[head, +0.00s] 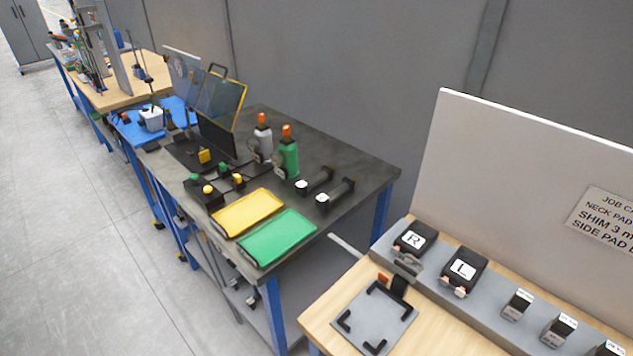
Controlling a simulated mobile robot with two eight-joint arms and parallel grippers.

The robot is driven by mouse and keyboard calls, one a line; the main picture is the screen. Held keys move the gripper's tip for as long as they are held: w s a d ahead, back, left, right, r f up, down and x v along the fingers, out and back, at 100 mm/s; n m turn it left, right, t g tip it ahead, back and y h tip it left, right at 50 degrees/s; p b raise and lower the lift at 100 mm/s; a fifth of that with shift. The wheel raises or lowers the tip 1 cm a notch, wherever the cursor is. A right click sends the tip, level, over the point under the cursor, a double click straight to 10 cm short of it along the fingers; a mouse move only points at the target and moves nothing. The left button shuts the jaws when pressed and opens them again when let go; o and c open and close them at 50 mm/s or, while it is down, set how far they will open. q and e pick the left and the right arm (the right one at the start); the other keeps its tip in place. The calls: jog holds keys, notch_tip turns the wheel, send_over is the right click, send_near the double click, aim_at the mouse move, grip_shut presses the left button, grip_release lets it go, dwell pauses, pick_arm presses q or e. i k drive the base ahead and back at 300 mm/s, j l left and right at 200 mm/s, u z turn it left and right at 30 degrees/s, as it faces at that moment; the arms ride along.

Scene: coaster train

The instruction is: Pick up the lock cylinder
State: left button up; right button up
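I cannot make out for certain which item is the lock cylinder. On the dark workbench (357,167), two dark rod-like pieces with white ends lie near the right side, one (316,183) behind the other (337,194). A grey upright device (264,142) and a green upright device (289,158), both with orange tops, stand behind them. Neither of my grippers shows in the head view.
A yellow tray (250,212) and a green tray (277,238) lie at the bench's front edge. A small black box (203,193) with coloured knobs sits left of them. A wooden table (440,333) with boxes marked R (414,239) and L (464,270) stands at right. Grey floor (75,220) is clear at left.

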aim_at(302, 188)
jog(key=j+z, duration=0.1)
jog(key=z, duration=0.4)
jog(key=j+z, duration=0.1)
jog(key=z, duration=0.4)
jog(key=j+z, duration=0.15)
jog(key=z, duration=0.35)
jog(key=j+z, duration=0.25)
jog(key=k+j+z, duration=0.15)
jog(key=j+z, duration=0.15)
jog(key=k+j+z, duration=0.1)
jog(key=j+z, duration=0.15)
jog(key=k+j, duration=0.15)
jog(key=j, duration=0.2)
jog(key=k+j+z, duration=0.1)
jog(key=j, duration=0.25)
jog(key=k+j, duration=0.15)
jog(key=j, duration=0.2)
jog(key=i+j, duration=0.15)
jog(key=j, duration=0.15)
jog(key=z, duration=0.05)
